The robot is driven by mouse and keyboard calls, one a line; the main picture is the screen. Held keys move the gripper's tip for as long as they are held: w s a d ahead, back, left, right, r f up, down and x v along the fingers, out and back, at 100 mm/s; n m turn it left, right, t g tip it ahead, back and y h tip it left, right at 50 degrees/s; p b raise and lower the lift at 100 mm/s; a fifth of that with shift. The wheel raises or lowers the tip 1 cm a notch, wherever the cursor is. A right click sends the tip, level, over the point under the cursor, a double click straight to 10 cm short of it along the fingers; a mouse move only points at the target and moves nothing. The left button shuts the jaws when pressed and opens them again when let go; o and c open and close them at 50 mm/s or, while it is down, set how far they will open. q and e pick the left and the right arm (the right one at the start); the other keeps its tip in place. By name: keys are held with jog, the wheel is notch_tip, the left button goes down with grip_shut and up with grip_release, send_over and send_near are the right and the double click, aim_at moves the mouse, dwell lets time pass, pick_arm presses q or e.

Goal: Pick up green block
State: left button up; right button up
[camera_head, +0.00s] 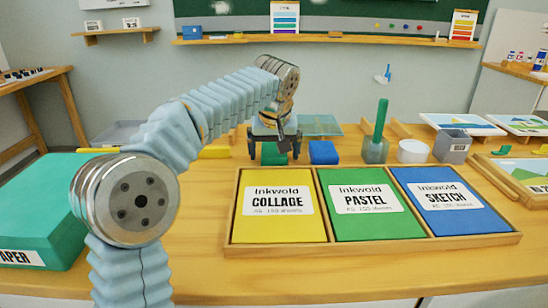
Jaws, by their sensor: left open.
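The green block (272,156) sits on the wooden table behind the yellow pad, partly hidden by my left gripper. My left gripper (274,152) points down over the block, with a finger on either side of it. The gripper is open; I cannot tell whether its fingers touch the block. A blue block (323,153) stands just to the right of the gripper. My right gripper does not show.
A wooden tray (234,244) with yellow, green and blue paper pads lies in front. A teal box (40,200) stands at the left. A glass jar (375,150) with a green stick, a white cup (412,151) and a grey container (452,147) stand to the right.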

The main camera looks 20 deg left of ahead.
aim_at(275, 147)
pick_arm(q)
jog(key=c, duration=1.1)
jog(key=shift+c, duration=0.2)
jog(key=shift+r, duration=0.5)
notch_tip(275, 147, up, 3)
jog(key=shift+d+f+p, duration=0.1)
jog(key=shift+f+p, duration=0.1)
jog(key=shift+p, duration=0.4)
jog(key=d+r, duration=0.1)
jog(key=s+d+r, duration=0.1)
jog(key=r, duration=0.1)
jog(key=s+d+r+p, duration=0.1)
jog(key=r, duration=0.1)
jog(key=shift+s+d, duration=0.15)
jog(key=shift+d, duration=0.2)
jog(key=s+d+r, duration=0.4)
jog(key=s+d, duration=0.1)
jog(key=d, duration=0.3)
jog(key=shift+s+r, duration=0.15)
